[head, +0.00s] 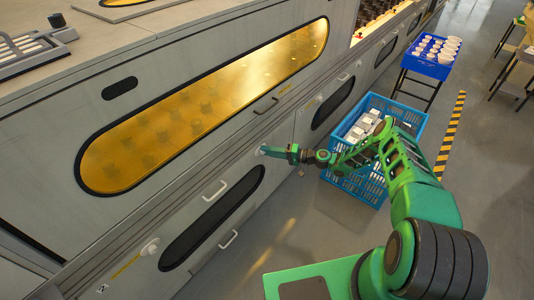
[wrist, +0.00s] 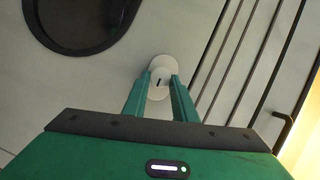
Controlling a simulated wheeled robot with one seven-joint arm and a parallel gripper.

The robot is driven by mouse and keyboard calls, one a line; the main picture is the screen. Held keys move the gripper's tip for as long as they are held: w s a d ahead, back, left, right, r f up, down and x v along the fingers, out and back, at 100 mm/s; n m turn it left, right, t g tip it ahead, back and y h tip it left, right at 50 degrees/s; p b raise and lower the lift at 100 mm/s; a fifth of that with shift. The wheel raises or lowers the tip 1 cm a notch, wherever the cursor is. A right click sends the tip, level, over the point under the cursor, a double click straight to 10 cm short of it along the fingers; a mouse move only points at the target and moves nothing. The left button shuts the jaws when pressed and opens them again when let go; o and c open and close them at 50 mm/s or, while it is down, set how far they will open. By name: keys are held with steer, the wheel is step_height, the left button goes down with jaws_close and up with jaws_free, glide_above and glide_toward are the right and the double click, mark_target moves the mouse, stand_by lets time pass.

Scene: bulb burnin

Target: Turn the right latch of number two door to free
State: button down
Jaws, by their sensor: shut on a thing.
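The right latch is a round white knob; in the wrist view the latch (wrist: 160,66) shows a short dark mark on its face. My gripper (wrist: 160,84) is shut on this knob, with one green finger on each side. In the head view my gripper (head: 267,151) reaches the right upper corner of a low grey door (head: 205,217) with a dark oval window. The fingers mostly cover the latch there. Another white latch (head: 150,246) is at the left end of this door.
Two pale handles (head: 215,191) are on the door front. Above is a long amber window (head: 200,110). A blue crate (head: 375,147) with white boxes stands on the floor right of my gripper. A blue tray (head: 431,57) of cups stands farther back.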

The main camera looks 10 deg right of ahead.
steer(key=shift+d+f+m, duration=0.15)
steer(key=shift+f+m, duration=0.1)
steer(key=shift+m, duration=0.15)
steer(key=shift+s+f, duration=0.1)
steer(key=c, duration=1.4)
jaws_free()
steer(key=shift+c, duration=0.2)
steer(key=f+v, duration=0.1)
steer(key=v, duration=0.9)
steer(key=shift+d+r, duration=0.3)
steer(key=shift+r, duration=0.1)
steer(key=shift+s, duration=0.1)
